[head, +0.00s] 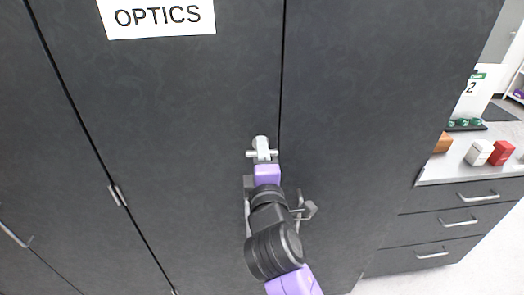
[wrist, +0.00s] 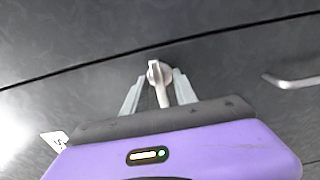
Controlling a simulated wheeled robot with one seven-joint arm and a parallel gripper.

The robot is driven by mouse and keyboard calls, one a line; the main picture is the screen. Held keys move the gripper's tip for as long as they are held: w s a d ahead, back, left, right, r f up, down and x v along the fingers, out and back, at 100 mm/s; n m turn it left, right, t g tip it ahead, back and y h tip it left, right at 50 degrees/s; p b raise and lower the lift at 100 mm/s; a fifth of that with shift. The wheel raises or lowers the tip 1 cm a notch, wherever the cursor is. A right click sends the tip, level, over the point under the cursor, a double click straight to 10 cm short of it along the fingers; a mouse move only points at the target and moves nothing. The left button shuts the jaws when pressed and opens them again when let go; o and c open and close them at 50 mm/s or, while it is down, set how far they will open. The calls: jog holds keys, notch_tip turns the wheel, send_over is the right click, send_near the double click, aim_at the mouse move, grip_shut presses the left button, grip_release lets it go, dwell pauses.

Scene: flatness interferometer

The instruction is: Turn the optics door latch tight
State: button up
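The optics door (head: 190,110) is a dark panel with a white OPTICS sign (head: 157,17) and looks closed. Its latch (head: 260,141) is a small light-grey turn handle near the door's right edge, with its lever pointing down. My gripper (head: 262,154) is at the latch, with a fingertip on either side of the lever. In the wrist view the latch (wrist: 158,72) stands between the two fingers of my gripper (wrist: 159,77). The fingers are apart, with a gap visible beside the lever; the right finger is closer to it. Contact cannot be told.
A bar handle (wrist: 292,81) sticks out right of the latch in the wrist view. Another handle (head: 117,195) is at lower left. At right, a counter (head: 462,171) over drawers holds a red block (head: 501,153) and a white block (head: 479,152). Floor shows at lower right.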

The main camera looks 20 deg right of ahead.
grip_shut()
jog(key=shift+f+m+b, duration=0.1)
jog(key=shift+m+b, duration=0.3)
jog(key=shift+f+m+b, duration=0.1)
jog(key=shift+m+b, duration=0.65)
jog(key=shift+m, duration=0.25)
jog(key=m+b, duration=0.4)
jog(key=m, duration=0.1)
jog(key=m+b, duration=0.3)
jog(key=m, duration=0.2)
jog(key=shift+m+b, duration=1.5)
jog(key=shift+m, duration=0.8)
